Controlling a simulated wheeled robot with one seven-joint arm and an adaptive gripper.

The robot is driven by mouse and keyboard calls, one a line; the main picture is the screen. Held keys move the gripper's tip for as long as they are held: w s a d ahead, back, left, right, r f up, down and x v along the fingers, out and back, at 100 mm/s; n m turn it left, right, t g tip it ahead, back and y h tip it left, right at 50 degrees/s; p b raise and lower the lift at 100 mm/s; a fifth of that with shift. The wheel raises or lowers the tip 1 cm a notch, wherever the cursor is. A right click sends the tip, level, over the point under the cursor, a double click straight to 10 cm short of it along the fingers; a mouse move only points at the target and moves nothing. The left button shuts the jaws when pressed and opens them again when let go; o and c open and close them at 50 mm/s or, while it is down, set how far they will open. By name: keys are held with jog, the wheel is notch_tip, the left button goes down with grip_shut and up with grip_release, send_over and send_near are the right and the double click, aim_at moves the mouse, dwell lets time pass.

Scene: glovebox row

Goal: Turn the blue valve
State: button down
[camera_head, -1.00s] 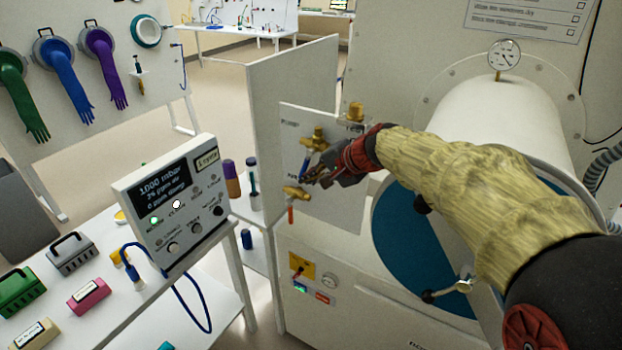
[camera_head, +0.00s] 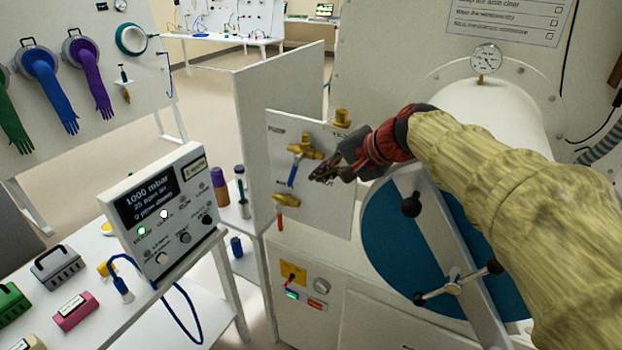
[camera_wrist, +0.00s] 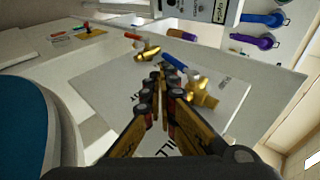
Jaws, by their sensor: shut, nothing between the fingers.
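The blue valve handle (camera_head: 292,174) hangs down from its brass body (camera_head: 305,146) on the white panel. In the wrist view the blue handle (camera_wrist: 174,62) lies just beyond and to the right of the fingertips, with its brass body (camera_wrist: 203,94) at the right. My gripper (camera_head: 318,177) is shut and empty, just right of the blue handle in the head view. In the wrist view my gripper (camera_wrist: 160,74) points at the panel. I cannot tell whether the fingertips touch the handle.
A red-handled valve (camera_head: 281,210) sits lower on the same panel (camera_head: 335,205), and a brass fitting (camera_head: 342,117) is above. The large blue-faced chamber door (camera_head: 390,240) is under my arm. A display box (camera_head: 165,205) stands on the table at left.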

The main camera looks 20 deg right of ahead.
aim_at(294, 171)
jog(key=s+a+f+n+g+y+p, duration=0.1)
jog(key=s+a+f+n+g+p, duration=0.15)
jog(key=a, duration=0.85)
jog(key=s+a+f+n+g+y+p, duration=0.1)
jog(key=a+f+g+y, duration=0.15)
jog(key=a, duration=0.85)
jog(key=a+f+m+t+h+p, duration=0.3)
jog(key=a+f+m+p, duration=0.15)
jog(key=a+f, duration=0.85)
jog(key=w+d+f+m+t+h, duration=0.15)
jog(key=d+m+t+h, duration=0.45)
jog(key=d+m+h, duration=0.65)
jog(key=s+d+r+m+t+h, duration=0.1)
jog(key=s+d+r+m+h, duration=0.15)
jog(key=d+r, duration=0.35)
jog(key=s+d+r+m+h, duration=0.1)
jog(key=d+r+m+h, duration=0.3)
jog(key=d, duration=0.3)
jog(key=w+d+r+y, duration=0.1)
jog(key=w+d, duration=0.3)
jog(key=w, duration=0.6)
jog(key=shift+w+d+r, duration=0.15)
jog(key=shift+d+r, duration=0.2)
jog(key=shift+r, duration=0.15)
